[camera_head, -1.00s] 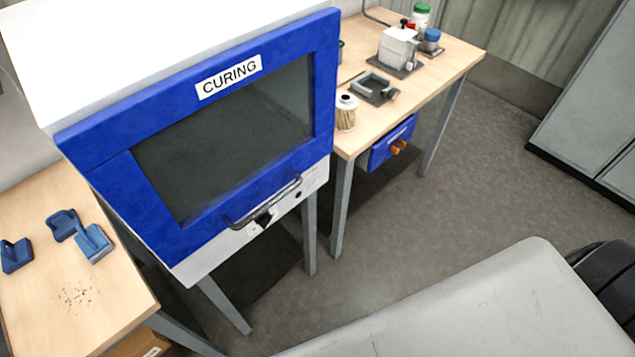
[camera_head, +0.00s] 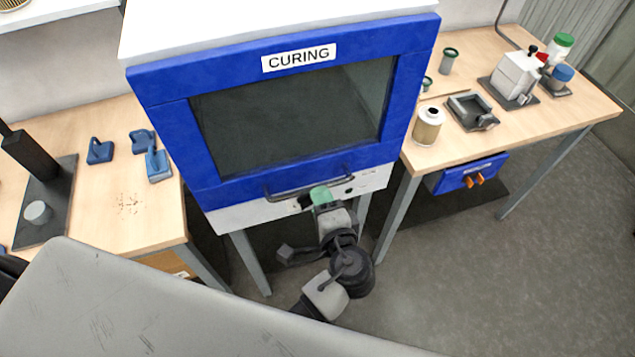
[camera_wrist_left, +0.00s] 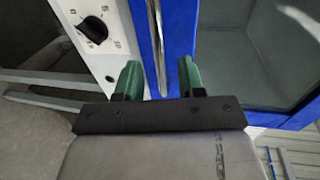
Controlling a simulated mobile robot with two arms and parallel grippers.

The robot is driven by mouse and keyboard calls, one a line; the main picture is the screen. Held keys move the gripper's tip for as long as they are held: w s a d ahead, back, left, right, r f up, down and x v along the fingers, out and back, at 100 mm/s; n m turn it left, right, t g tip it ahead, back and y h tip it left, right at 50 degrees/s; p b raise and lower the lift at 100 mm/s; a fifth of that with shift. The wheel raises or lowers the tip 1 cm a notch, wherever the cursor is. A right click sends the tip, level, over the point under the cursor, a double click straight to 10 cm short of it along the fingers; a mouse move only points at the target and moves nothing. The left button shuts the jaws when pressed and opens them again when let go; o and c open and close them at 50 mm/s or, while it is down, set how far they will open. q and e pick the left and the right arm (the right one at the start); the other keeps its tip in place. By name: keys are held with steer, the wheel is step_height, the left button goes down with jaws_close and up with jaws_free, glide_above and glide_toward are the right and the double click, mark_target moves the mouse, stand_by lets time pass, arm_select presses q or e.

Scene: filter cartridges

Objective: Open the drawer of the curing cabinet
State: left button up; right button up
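The curing cabinet (camera_head: 285,57) has a blue front with a dark window and a "CURING" label. The front is closed. Its grey bar handle (camera_head: 285,193) runs along the lower edge, above a white panel with a dial. My left gripper (camera_head: 321,194), with green fingers, is in front of the handle's right part. In the left wrist view, the two green fingers (camera_wrist_left: 160,80) stand apart, with the grey handle bar (camera_wrist_left: 158,35) in line with the gap between them. Neither finger clearly touches the bar. The dial (camera_wrist_left: 93,29) is beside the left finger. My right gripper is not in view.
A right table (camera_head: 545,125) holds a filter cartridge (camera_head: 428,126), a grey fixture and jars, with a small blue drawer (camera_head: 468,174) beneath. A left table (camera_head: 100,190) holds blue holders (camera_head: 152,160) and a dark press. Floor before the cabinet is partly free.

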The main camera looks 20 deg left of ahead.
mark_target(315, 186)
arm_select(q)
steer(key=p+x, duration=0.1)
steer(key=x, duration=0.4)
steer(key=shift+d, duration=0.1)
jaws_close()
